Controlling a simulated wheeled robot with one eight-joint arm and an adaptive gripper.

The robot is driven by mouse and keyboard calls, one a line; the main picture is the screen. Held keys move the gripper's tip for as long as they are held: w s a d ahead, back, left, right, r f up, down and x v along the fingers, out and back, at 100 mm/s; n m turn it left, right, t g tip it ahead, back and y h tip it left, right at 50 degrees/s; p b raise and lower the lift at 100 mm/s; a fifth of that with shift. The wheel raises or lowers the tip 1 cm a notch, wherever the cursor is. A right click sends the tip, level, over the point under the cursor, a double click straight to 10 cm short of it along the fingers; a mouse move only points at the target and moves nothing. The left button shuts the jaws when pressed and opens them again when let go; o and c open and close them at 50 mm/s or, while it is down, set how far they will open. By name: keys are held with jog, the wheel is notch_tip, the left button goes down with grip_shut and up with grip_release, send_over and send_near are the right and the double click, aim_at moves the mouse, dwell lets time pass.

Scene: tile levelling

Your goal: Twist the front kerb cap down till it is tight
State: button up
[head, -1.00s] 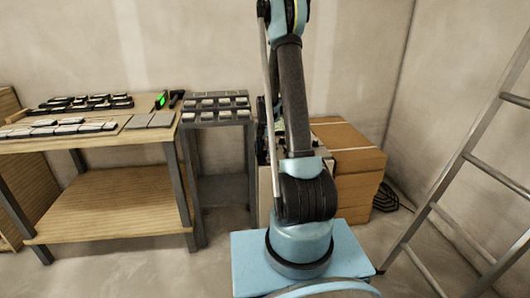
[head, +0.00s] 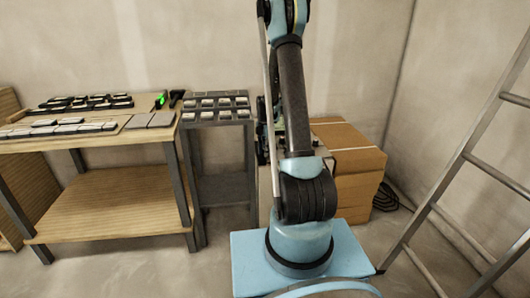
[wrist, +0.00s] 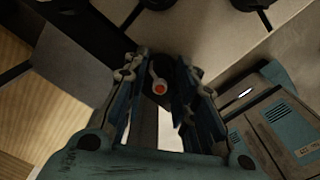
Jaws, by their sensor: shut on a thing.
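In the wrist view, my gripper (wrist: 163,92) points down with its two fingers apart at a narrow gap, shut on a small round part with an orange-red centre and a pale rim, which I take to be the front kerb cap (wrist: 160,87). Its sides are mostly hidden by the fingers and shadow, so I cannot tell how tightly it sits. Two dark round knobs, one at the top middle (wrist: 165,3) and one at the top right (wrist: 250,3), stand on the beige tile surface (wrist: 215,45). In the head view my arm hides the gripper and cap.
A wooden workbench (head: 110,222) at left carries tiles, a green-lit tool (head: 160,100) and a dark tool. A grey stand (head: 222,190) holding small pale pieces is beside it. Cardboard boxes (head: 350,160) are behind my arm. A metal ladder (head: 455,170) leans at right.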

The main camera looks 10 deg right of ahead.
jog(key=m, duration=0.4)
jog(key=shift+m, duration=0.3)
jog(key=m, duration=0.3)
jog(key=shift+m, duration=0.4)
jog(key=m, duration=1.2)
jog(key=shift+m, duration=0.3)
jog(key=m, duration=0.3)
jog(key=shift+m, duration=0.3)
jog(key=m, duration=0.4)
jog(key=shift+a+m, duration=0.1)
jog(key=shift+m, duration=2.1)
